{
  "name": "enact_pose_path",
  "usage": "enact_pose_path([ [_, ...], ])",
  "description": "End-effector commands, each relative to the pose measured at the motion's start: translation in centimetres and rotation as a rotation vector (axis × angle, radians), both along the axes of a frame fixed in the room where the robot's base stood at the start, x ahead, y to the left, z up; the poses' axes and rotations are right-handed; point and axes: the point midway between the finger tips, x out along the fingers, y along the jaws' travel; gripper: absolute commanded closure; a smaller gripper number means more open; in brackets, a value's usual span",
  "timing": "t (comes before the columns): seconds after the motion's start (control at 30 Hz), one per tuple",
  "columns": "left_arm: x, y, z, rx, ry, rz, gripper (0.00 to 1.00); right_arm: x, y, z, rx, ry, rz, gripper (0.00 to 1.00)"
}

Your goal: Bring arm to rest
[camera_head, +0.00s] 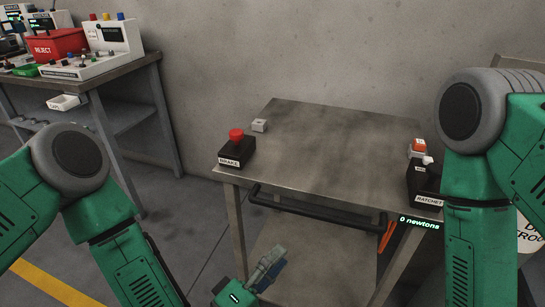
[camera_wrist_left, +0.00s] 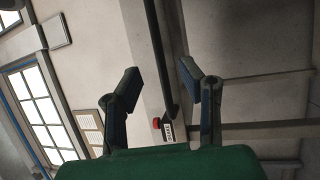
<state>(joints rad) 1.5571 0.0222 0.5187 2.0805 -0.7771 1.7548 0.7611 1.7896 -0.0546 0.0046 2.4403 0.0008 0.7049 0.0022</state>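My left arm comes in from the left of the head view. Its left gripper (camera_head: 268,270) is low in front of the cart, below the black handle bar (camera_head: 318,208). In the left wrist view the left gripper (camera_wrist_left: 160,78) has its two fingers spread apart with nothing held. The dark handle bar (camera_wrist_left: 160,50) shows between the fingers in that picture, apparently beyond them and not gripped. My right arm (camera_head: 478,190) stands at the right of the head view, bent downward. The right gripper is hidden or out of the frame.
The metal cart (camera_head: 320,150) carries a black brake box (camera_head: 236,153) with a red button, a small grey block (camera_head: 259,125) and a ratchet box (camera_head: 425,185). An orange lever (camera_head: 386,237) hangs at the handle's right end. A bench (camera_head: 110,75) with a red reject bin (camera_head: 57,45) stands at the left.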

Motion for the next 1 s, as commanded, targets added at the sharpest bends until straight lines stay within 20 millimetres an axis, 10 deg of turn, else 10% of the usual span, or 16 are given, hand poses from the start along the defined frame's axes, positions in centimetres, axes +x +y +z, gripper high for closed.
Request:
enact_pose_path([
  [0.23, -2.3, 2.8, -5.1, 0.449, 0.097, -0.072, 0.66, 0.0, 0.0, 2.3, 0.000, 0.001, 0.000, 0.60],
  [0.43, -8.7, 14.2, -11.7, 1.130, 0.318, -0.259, 0.66, 0.0, 0.0, 5.2, 0.000, 0.000, 0.000, 0.60],
  [0.7, -16.5, 27.2, -11.4, 1.574, 0.613, -0.481, 0.66, 0.0, 0.0, 7.2, 0.000, 0.000, 0.000, 0.60],
  [1.0, -18.5, 29.7, -10.7, 1.641, 0.693, -0.537, 0.66, 0.0, 0.0, 7.4, 0.000, 0.001, 0.000, 0.60],
])
